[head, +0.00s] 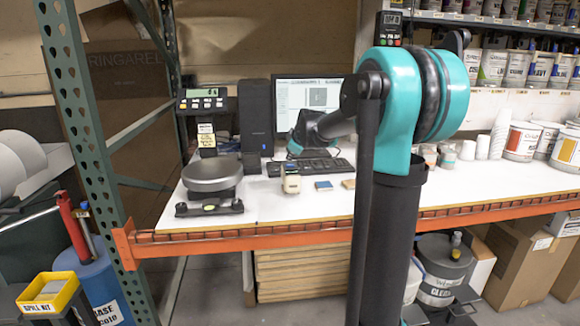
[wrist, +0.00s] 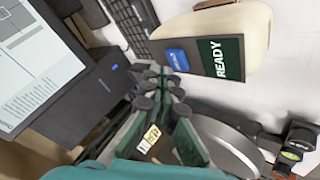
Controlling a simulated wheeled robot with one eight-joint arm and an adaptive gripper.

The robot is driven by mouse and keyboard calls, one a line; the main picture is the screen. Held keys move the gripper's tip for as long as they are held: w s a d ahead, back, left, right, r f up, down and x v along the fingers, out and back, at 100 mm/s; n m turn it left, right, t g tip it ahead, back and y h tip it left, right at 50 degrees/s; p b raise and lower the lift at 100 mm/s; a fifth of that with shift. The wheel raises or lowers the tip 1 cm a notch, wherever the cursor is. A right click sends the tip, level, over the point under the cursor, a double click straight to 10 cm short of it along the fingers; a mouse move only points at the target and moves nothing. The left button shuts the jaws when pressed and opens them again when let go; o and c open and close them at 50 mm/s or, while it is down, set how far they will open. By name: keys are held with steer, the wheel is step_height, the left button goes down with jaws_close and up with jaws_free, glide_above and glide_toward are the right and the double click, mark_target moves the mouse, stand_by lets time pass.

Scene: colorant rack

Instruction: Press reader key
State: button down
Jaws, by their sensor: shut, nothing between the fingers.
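The reader is a cream device (wrist: 252,24) with a dark screen (wrist: 225,58) showing READY in the wrist view. It stands on the white table in the head view (head: 291,182). Its blue key (wrist: 177,60) is beside the screen. My gripper (wrist: 161,76) is shut and empty, its dark fingertips close together just short of the blue key in the picture. I cannot tell whether they touch it. In the head view my arm reaches over the table behind the reader, and the fingers are not clear there.
A scale (head: 211,178) stands left of the reader. A monitor (head: 305,103), a keyboard (head: 318,166) and a black computer tower (head: 256,115) stand behind. A blue sample block (head: 324,185) lies right of the reader. White cups and paint cans (head: 522,141) stand farther right.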

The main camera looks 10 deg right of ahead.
mark_target(291, 166)
steer(key=shift+f, duration=0.1)
steer(key=shift+f, duration=0.3)
steer(key=shift+f, duration=0.3)
stand_by(0.6)
stand_by(0.4)
steer(key=shift+r, duration=0.75)
steer(key=shift+r, duration=2.5)
steer(key=shift+s, duration=0.1)
